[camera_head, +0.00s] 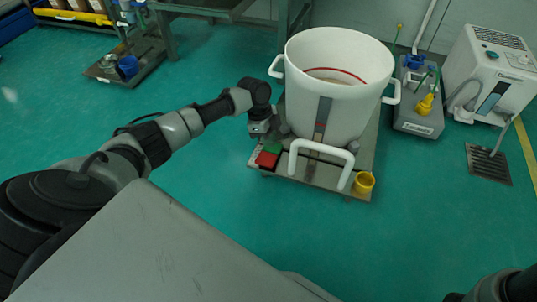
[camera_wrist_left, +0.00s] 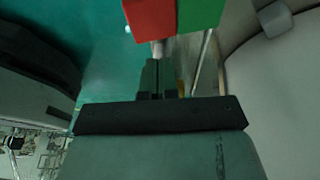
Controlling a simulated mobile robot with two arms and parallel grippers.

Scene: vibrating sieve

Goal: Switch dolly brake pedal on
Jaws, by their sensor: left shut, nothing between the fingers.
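The dolly (camera_head: 230,163) is a flat platform on the floor carrying a large white drum (camera_head: 300,95). At its near left corner are a red pedal (camera_head: 266,160) and a green pedal (camera_head: 273,147); they also show in the left wrist view as a red block (camera_wrist_left: 150,18) and a green block (camera_wrist_left: 198,14). My left gripper (camera_head: 258,136) is at the dolly's left edge, just beside the green pedal. In the left wrist view its fingers (camera_wrist_left: 158,68) are shut and empty, pointing toward the pedals. I cannot tell whether they touch. My right gripper is not seen.
A grey unit (camera_head: 418,115) and a white machine (camera_head: 495,75) stand at right. Another low cart (camera_head: 105,70) is at upper left. The green floor in front is clear.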

